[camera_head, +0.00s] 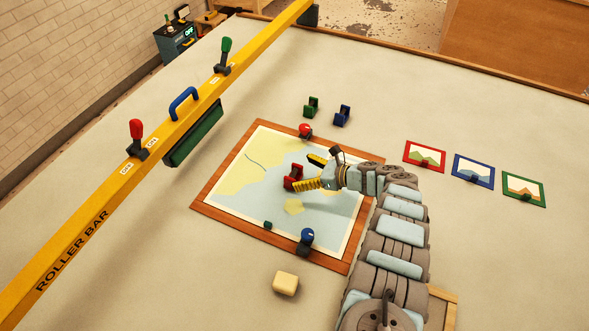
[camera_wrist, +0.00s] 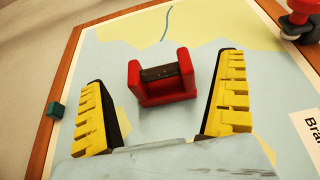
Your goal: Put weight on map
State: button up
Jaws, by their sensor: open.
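The red weight (camera_head: 292,178), a U-shaped block with a dark bar across it, appears to rest on the middle of the map (camera_head: 250,165). The map is blue and yellow in a brown wooden frame. My gripper (camera_head: 303,171) is open above the map, its two yellow fingers apart. In the wrist view the red weight (camera_wrist: 165,85) sits between and a little beyond the fingers, with a gap on both sides. A green weight (camera_head: 311,107) and a blue weight (camera_head: 342,115) stand on the table behind the map.
A red knob (camera_head: 305,130), a blue knob (camera_head: 307,237) and a small green piece (camera_head: 267,225) sit at the map's edges. A cream block (camera_head: 285,283) lies in front. Three framed pictures (camera_head: 473,169) lie at right. The yellow roller bar (camera_head: 105,185) spans the left.

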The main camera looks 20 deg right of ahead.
jog(key=v, duration=0.8)
jog(key=shift+s+p, duration=0.2)
jog(key=shift+p, duration=0.1)
jog(key=shift+d, duration=0.1)
